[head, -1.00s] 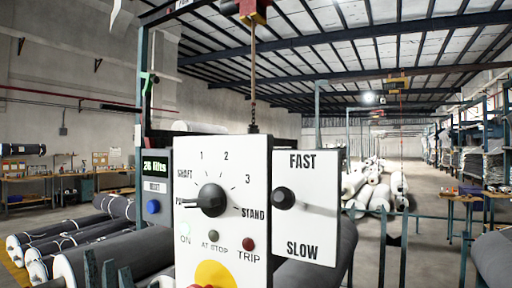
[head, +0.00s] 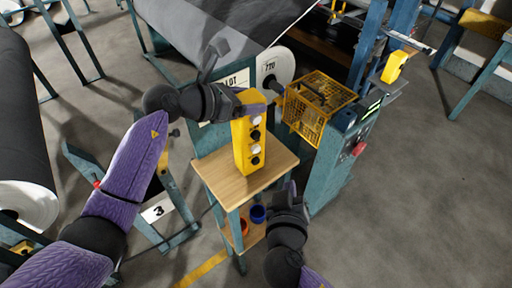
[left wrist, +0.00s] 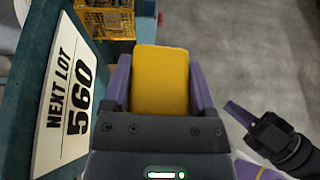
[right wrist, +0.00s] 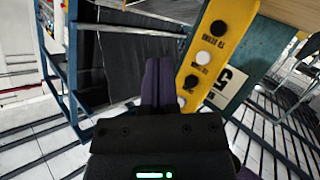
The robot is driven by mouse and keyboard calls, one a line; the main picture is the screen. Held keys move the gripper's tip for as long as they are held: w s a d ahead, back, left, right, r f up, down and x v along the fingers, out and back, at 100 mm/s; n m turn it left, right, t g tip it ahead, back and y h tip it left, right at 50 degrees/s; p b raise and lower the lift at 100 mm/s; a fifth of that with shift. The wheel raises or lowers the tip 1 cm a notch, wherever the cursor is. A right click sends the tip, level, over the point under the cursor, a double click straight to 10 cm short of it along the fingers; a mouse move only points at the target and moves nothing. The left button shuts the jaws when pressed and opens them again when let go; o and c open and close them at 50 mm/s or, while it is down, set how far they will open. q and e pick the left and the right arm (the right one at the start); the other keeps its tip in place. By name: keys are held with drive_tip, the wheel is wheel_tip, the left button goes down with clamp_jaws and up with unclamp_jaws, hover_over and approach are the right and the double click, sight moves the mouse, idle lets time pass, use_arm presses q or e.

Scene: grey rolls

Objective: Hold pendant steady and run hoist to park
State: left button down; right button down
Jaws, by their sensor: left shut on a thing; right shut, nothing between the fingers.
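The yellow pendant (head: 242,150) is upright at the small wooden-topped stand, its lower end at or just above the top. Black and white buttons run down its face. My left gripper (head: 257,102) is shut on its upper end; in the left wrist view the yellow pendant body (left wrist: 161,80) sits between the purple fingers. My right gripper (head: 291,187) is shut and empty, low beside the stand's right edge. In the right wrist view its closed fingers (right wrist: 158,85) are just left of the pendant's button face (right wrist: 225,30), apparently apart from it. The hoist is not identifiable.
The stand's wooden top (head: 270,167) has a lower shelf with blue and orange cups (head: 258,213). A yellow mesh cage (head: 318,105) and teal machine post (head: 335,160) stand close to the right. A large grey roll (head: 20,120) is at left. Floor at right is clear.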

sight(255, 148)
drive_tip(key=shift+s, duration=0.15)
drive_tip(key=w+a, duration=0.4)
drive_tip(key=w, duration=0.3)
drive_tip(key=shift+w+a, duration=0.25)
drive_tip(key=shift+w, duration=0.05)
idle(2.0)
drive_tip(key=shift+w+a, duration=0.2)
drive_tip(key=shift+w, duration=0.15)
